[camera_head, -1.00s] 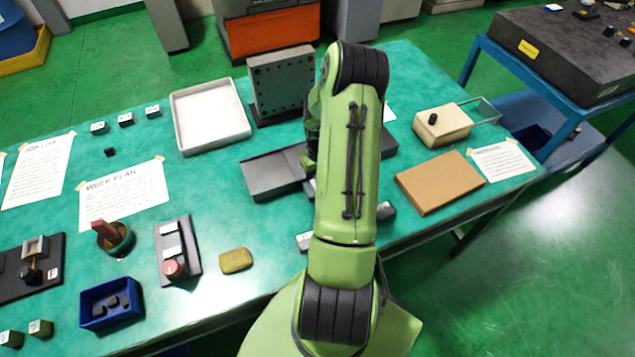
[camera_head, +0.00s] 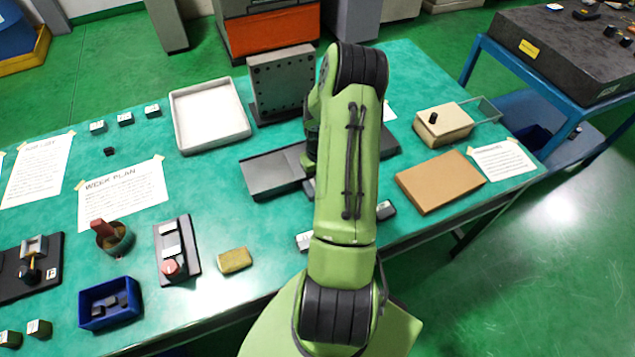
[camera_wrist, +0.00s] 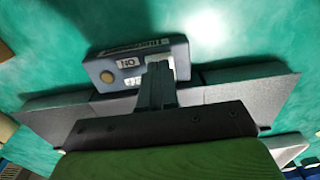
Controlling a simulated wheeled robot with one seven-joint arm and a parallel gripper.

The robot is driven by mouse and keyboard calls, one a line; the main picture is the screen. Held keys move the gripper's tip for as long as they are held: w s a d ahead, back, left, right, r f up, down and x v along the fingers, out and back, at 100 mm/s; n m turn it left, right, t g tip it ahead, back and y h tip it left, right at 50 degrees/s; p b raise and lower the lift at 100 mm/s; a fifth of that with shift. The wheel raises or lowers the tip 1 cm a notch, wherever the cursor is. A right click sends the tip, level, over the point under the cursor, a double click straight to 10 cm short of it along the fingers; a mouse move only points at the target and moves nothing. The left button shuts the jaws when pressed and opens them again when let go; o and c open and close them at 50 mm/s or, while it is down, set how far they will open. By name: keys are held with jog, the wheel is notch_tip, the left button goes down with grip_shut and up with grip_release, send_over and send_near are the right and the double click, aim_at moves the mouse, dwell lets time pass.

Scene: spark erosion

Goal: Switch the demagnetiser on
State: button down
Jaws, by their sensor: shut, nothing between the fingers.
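The demagnetiser is a long, dark flat body (camera_head: 268,176) on the green table, partly hidden behind my arm in the head view. In the wrist view its dark body (camera_wrist: 62,112) spans left to right behind my gripper. A blue-grey switch box (camera_wrist: 110,76) stands against it, with an upside-down "ON" label, a round brass-coloured spot and a pale switch part (camera_wrist: 182,66). My gripper (camera_wrist: 159,72) is shut and empty, with its fingertips over the box beside the pale part. I cannot tell whether they touch it. The switch's position is partly hidden by the fingers.
A white tray (camera_head: 240,128) and an upright drilled plate (camera_head: 283,85) stand behind the demagnetiser. A brown board (camera_head: 440,182) and a beige box with a black knob (camera_head: 445,126) lie to the right. A yellowish block (camera_head: 235,260) lies at the front left.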

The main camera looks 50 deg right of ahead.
jog(key=shift+f+b, duration=0.5)
jog(key=shift+f, duration=0.15)
jog(key=shift+r, duration=0.15)
jog(key=shift+r+p, duration=2.35)
jog(key=shift+r, duration=1.15)
jog(key=shift+f, duration=0.1)
